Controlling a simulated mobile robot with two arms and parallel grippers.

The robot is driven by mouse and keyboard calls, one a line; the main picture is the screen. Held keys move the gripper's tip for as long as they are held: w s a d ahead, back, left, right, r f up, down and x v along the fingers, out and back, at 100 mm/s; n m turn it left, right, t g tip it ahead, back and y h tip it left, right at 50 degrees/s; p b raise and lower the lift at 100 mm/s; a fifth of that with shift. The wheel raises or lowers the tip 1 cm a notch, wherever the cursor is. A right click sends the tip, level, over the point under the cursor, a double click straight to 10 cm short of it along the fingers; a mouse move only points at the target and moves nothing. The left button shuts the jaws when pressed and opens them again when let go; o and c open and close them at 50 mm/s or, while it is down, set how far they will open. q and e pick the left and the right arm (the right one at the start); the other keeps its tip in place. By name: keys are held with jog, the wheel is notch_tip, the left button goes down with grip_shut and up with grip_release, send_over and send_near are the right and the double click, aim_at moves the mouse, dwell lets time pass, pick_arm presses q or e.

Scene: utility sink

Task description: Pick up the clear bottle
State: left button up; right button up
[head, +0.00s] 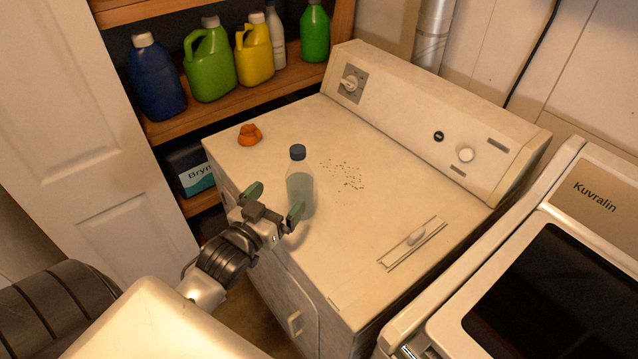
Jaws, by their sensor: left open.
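The clear bottle (300,187) stands upright on top of the white dryer-like machine (375,225), near its front left edge. It has a dark blue-grey cap and looks pale and see-through. My left gripper (272,200) is open, with green-tipped fingers spread wide. In the picture it is just in front of and below the bottle, and its right fingertip overlaps the bottle's lower part. I cannot tell whether they touch. Nothing is held. My right gripper is not in view.
Dark specks (346,175) are scattered right of the bottle. A wooden shelf (240,100) holds several coloured jugs. A second machine (560,270) stands at right. The machine top's middle is largely free.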

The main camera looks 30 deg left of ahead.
aim_at(291, 183)
pick_arm(q)
jog(key=w, duration=0.3)
jog(key=shift+w+a+p, duration=0.35)
jog(key=shift+a, duration=0.05)
jog(key=shift+w+d, duration=0.2)
jog(key=shift+w, duration=0.45)
jog(key=w, duration=0.1)
jog(key=w+p, duration=0.2)
jog(key=w, duration=0.1)
jog(key=shift+w+f, duration=0.1)
jog(key=shift+f, duration=0.25)
jog(key=shift+w+f, duration=0.1)
jog(key=shift+w, duration=0.05)
jog(key=c, duration=1.1)
jog(key=shift+c, duration=1.2)
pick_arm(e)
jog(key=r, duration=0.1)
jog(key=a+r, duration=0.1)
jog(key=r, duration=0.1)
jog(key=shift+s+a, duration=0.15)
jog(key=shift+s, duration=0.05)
